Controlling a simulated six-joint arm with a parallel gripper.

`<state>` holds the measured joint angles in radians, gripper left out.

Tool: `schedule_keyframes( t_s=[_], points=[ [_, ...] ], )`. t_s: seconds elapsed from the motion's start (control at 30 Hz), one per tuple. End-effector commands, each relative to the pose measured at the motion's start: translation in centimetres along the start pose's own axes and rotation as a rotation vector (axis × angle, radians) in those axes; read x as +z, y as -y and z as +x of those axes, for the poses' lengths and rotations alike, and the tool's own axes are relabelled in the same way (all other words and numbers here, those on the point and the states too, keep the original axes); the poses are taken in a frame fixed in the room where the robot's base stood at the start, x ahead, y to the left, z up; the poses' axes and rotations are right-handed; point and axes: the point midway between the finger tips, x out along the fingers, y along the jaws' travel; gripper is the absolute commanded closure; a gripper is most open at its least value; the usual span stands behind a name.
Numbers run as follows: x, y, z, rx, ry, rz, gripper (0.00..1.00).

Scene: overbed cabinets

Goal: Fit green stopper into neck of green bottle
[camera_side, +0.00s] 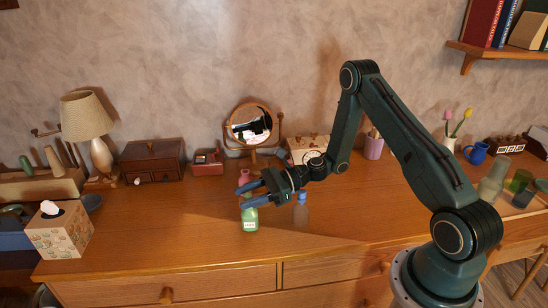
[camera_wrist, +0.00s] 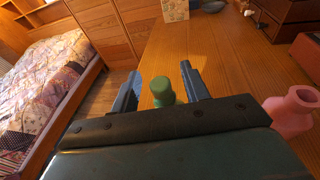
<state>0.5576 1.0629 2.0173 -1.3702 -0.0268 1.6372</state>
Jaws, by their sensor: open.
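The green bottle (camera_side: 250,218) stands upright on the desk with a pale label, directly below my gripper (camera_side: 243,195). Its neck is hidden behind the fingers in the side view. How deep the stopper sits in the neck cannot be told. My gripper also shows in the wrist view (camera_wrist: 160,70). Its fingers are open on either side of the stopper, with a visible gap at the right.
A pink bottle (camera_side: 245,176) stands just behind my gripper and close to its right in the wrist view (camera_wrist: 293,108). A tissue box (camera_side: 60,232) is at the left. The desk front is clear.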

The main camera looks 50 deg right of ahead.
Motion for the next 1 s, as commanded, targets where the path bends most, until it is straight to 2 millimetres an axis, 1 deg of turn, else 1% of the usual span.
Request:
schedule_keyframes(
  t_s=[0.17, 0.37, 1.0],
  points=[
    [0.6, 0.0, -0.1, 0.000, 0.000, -0.002, 0.54],
    [2.1, 0.0, -0.4, 0.000, 0.000, -0.002, 0.54],
    [9.8, 0.0, -2.0, 0.000, 0.000, -0.005, 0.54]
  ],
)
